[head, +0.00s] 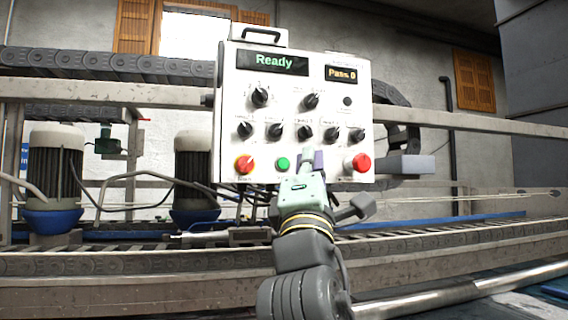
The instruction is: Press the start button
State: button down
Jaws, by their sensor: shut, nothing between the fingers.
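The control panel (330,85) is a white box with a display reading "Ready" and a smaller one reading "Pass 0". A green button (283,164) sits in its bottom row, which I take for the start button. A red button with a yellow ring (244,164) is left of it, and a plain red button (361,163) is at the right. My gripper (313,160) is shut and empty, in front of the panel's lower edge, just right of the green button. I cannot tell whether its tip touches the panel. Button labels are too small to read.
Several black knobs (260,97) stick out above the buttons. Cables hang below the panel. A metal rail (450,120) and a cable chain (120,66) run behind it. Two motors with blue bases (52,180) stand at the left. A roller conveyor (130,262) crosses below.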

aim_at(283, 163)
jog(key=shift+w+a+p, duration=0.15)
jog(key=shift+w+a, duration=0.25)
jog(key=shift+w, duration=0.8)
jog(key=shift+w+a+p, duration=0.15)
jog(key=shift+w+a, duration=0.2)
jog(key=shift+w, duration=0.85)
jog(key=shift+w+a+p, duration=0.15)
jog(key=shift+w+a, duration=0.25)
jog(key=shift+w, duration=0.8)
jog(key=shift+w+a, duration=0.15)
jog(key=shift+w, duration=0.2)
